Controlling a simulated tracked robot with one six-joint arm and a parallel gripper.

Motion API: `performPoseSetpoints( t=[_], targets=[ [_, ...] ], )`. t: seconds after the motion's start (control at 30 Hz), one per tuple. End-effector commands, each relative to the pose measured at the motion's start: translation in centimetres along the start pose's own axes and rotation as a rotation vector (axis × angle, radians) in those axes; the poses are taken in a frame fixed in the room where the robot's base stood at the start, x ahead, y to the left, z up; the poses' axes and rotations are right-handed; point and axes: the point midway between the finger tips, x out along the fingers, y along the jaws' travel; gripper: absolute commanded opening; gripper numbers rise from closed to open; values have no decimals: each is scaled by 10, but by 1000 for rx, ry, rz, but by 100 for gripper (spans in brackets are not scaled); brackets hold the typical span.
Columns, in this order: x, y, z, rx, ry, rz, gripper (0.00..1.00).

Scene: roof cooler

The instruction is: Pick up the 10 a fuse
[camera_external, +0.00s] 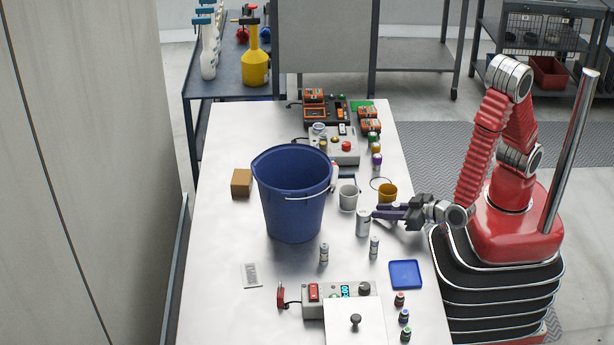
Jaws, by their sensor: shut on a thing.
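My gripper (378,212) reaches in from the right over the middle of the table. Its fingers are shut on a small whitish-grey cylinder (363,224) at their tips, which looks like a fuse. It is upright; I cannot tell whether its base touches the table. Two slimmer grey cylinders of similar look stand nearer the camera, one to the left (324,254) and one to the right (374,247). Their labels are too small to read, so I cannot tell from the print which is the 10 A fuse.
A large blue bucket (291,200) stands left of my gripper. A grey cup (348,198) and a yellow-orange cup (387,193) stand just behind. A blue tray (405,274) and a control box (337,299) are nearer the camera. The table's left front is mostly clear.

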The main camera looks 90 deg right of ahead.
Motion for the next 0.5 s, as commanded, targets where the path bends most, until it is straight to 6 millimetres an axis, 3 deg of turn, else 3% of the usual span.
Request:
performPoseSetpoints(
  t=[0.27,0.5],
  targets=[
    [-1,0,-2,1,0,0,0],
    [-6,-1,-15,3,1,-1,0]
  ],
)
